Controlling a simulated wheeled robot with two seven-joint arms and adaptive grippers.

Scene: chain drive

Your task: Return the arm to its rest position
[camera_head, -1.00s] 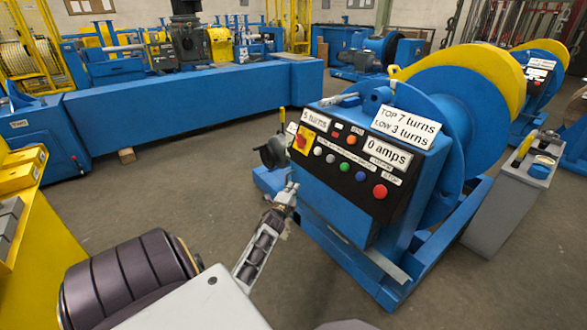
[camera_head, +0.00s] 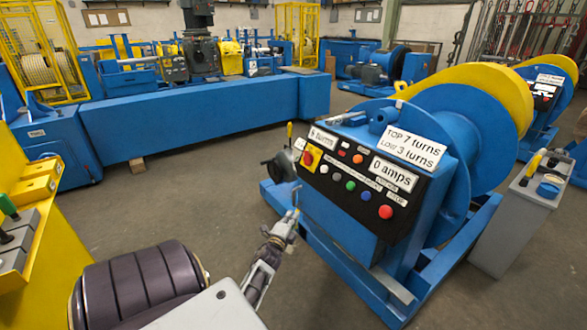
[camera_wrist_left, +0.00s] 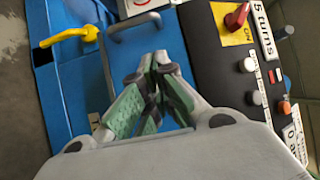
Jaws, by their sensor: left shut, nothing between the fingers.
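My left gripper (camera_head: 291,216) is in front of the winch's control panel (camera_head: 345,187), by its left side, in the head view. My left arm reaches to it from the bottom. In the left wrist view the gripper's green-padded fingers (camera_wrist_left: 154,66) are shut together with nothing between them. Behind them are the blue winch housing (camera_wrist_left: 100,85) and the black panel with its red knob (camera_wrist_left: 237,16) on a yellow plate. I cannot tell the exact gap to the panel, but no contact shows. My right gripper is in neither view.
The blue winch has a large drum with a yellow guard (camera_head: 480,85). A yellow lever (camera_wrist_left: 70,36) sticks out in the wrist view. A grey pedestal (camera_head: 520,215) stands at the right, a yellow console (camera_head: 65,250) at the left. Open floor (camera_head: 190,195) lies between the winch and the long blue bench (camera_head: 200,115).

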